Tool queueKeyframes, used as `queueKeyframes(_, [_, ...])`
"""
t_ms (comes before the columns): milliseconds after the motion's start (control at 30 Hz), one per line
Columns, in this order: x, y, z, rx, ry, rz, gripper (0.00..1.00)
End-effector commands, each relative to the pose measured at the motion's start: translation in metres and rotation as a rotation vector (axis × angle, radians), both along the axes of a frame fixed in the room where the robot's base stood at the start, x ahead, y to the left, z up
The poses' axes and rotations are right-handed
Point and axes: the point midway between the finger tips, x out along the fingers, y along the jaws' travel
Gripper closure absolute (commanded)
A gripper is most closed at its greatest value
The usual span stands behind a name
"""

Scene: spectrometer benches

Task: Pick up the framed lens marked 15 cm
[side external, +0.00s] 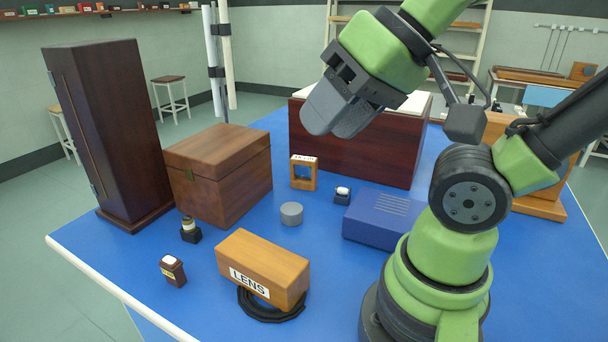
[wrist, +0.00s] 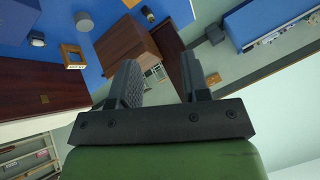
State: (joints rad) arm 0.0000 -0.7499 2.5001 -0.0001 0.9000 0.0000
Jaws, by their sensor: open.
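The framed lens (side external: 304,184) is a small upright orange-wood frame with a round opening and a pale label on top. The label's lettering is too small to read surely. It stands on the blue table in front of the long dark-red cabinet, right of the brown wooden chest. In the wrist view the wooden frame (wrist: 75,66) shows at upper left, off to the side of the fingers. My gripper (side external: 318,122) is open and empty, well above the table and the frame. Both fingers (wrist: 158,68) show in the wrist view with nothing between them.
A grey cylinder (side external: 291,213) and a small dark mounted piece (side external: 343,197) stand near the frame. The brown chest (side external: 221,180), dark-red cabinet (side external: 350,140), blue box (side external: 385,220) and a wooden box labelled LENS (side external: 263,267) surround it. Bare blue table (side external: 330,265) lies in front.

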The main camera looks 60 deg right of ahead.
Motion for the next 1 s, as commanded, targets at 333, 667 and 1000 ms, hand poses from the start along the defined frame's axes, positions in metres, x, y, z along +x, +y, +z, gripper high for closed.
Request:
queueKeyframes(333, [0.000, 0.000, 0.000, 0.000, 0.000, 0.000, 0.30])
queueKeyframes(667, [0.000, 0.000, 0.000, 0.000, 0.001, -0.001, 0.00])
queueKeyframes(1000, [0.065, -0.050, 0.001, -0.064, 0.131, -0.296, 0.00])
